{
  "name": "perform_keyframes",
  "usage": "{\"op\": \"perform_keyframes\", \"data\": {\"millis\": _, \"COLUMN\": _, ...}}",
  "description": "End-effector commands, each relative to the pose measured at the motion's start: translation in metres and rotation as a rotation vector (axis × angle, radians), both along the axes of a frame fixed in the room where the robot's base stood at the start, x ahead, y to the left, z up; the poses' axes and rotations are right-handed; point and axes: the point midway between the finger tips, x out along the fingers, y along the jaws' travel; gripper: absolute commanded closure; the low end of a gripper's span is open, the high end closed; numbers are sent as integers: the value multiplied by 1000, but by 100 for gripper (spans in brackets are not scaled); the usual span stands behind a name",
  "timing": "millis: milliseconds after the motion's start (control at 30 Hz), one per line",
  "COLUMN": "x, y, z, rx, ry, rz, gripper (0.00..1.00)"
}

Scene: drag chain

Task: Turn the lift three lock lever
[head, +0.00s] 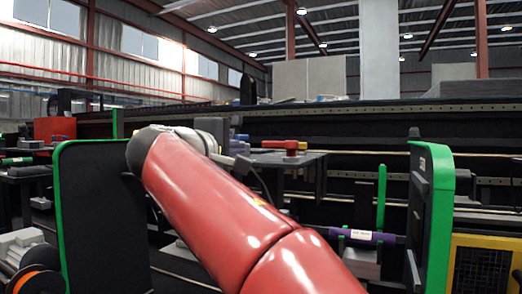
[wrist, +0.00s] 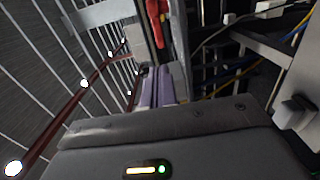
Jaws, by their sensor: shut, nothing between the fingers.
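A red lever (head: 285,145) sits on a grey block on a dark plate, beyond my red arm in the head view. In the wrist view the red lever (wrist: 154,22) shows near the top, just past my fingers. My gripper (wrist: 153,72) is shut and empty, with its fingertips pointing toward the lever. I cannot tell whether they touch it. In the head view my gripper (head: 240,160) is small and partly hidden by my arm, just left of the lever.
A black panel with a green edge (head: 90,215) stands at left, another (head: 430,200) at right. A purple roller (head: 362,235) lies low at right. A yellow mesh guard (head: 485,265) is at lower right. Cables (wrist: 270,58) run right of my gripper.

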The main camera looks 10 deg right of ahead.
Motion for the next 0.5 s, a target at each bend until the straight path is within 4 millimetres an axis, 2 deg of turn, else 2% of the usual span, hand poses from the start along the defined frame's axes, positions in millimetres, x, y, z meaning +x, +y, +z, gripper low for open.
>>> {"op": "perform_keyframes", "data": {"millis": 67, "x": -9, "y": 2, "z": -2, "rx": -3, "ry": 1, "rz": -1, "gripper": 100}}
{"op": "perform_keyframes", "data": {"millis": 167, "x": -3, "y": -3, "z": -2, "rx": -5, "ry": 2, "rz": -5, "gripper": 100}}
{"op": "perform_keyframes", "data": {"millis": 500, "x": 51, "y": -44, "z": -1, "rx": -4, "ry": 3, "rz": -7, "gripper": 100}}
